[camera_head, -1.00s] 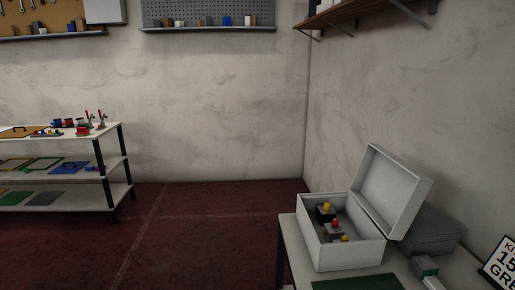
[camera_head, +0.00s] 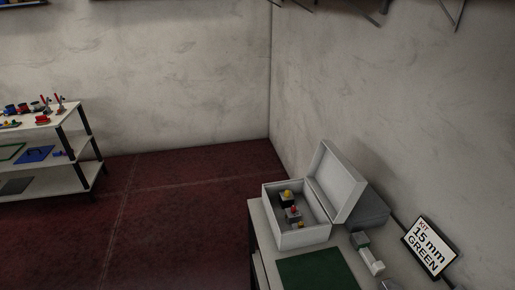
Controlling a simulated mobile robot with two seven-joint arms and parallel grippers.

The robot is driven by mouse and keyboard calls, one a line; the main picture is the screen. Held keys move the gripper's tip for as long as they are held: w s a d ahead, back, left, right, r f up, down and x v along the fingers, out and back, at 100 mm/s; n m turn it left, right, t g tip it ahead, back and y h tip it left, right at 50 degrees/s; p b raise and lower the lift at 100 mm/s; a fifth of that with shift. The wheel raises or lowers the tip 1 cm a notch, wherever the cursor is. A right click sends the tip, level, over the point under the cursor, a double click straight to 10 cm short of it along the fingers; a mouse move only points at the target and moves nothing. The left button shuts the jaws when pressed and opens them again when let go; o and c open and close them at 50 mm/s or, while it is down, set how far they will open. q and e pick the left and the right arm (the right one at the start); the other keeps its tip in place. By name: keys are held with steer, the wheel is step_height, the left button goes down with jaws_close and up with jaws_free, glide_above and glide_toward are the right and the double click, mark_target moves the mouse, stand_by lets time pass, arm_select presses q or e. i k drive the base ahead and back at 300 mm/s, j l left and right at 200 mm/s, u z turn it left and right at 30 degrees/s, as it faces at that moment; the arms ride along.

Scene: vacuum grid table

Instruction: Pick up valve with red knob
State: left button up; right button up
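A small valve with a red knob (camera_head: 294,209) sits inside an open white box (camera_head: 303,239) on the table at the lower right. A part with a yellow knob (camera_head: 287,194) is behind it in the box, and a small yellow or orange part (camera_head: 301,225) is in front of it. The box lid (camera_head: 338,181) stands open on the right side. Neither of my grippers is in view.
A green mat (camera_head: 315,272) lies on the table in front of the box. A grey-white device (camera_head: 367,254) and a sign reading "KIT 15 mm GREEN" (camera_head: 430,246) are to the right. A shelf rack (camera_head: 75,119) stands at the left. Red floor (camera_head: 170,225) between is clear.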

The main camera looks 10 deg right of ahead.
mark_target(291, 217)
steer(key=i+j+z, duration=0.15)
steer(key=z, duration=0.25)
steer(key=i+j+z, duration=0.1)
steer(key=j+z, duration=0.35)
steer(key=l, duration=0.1)
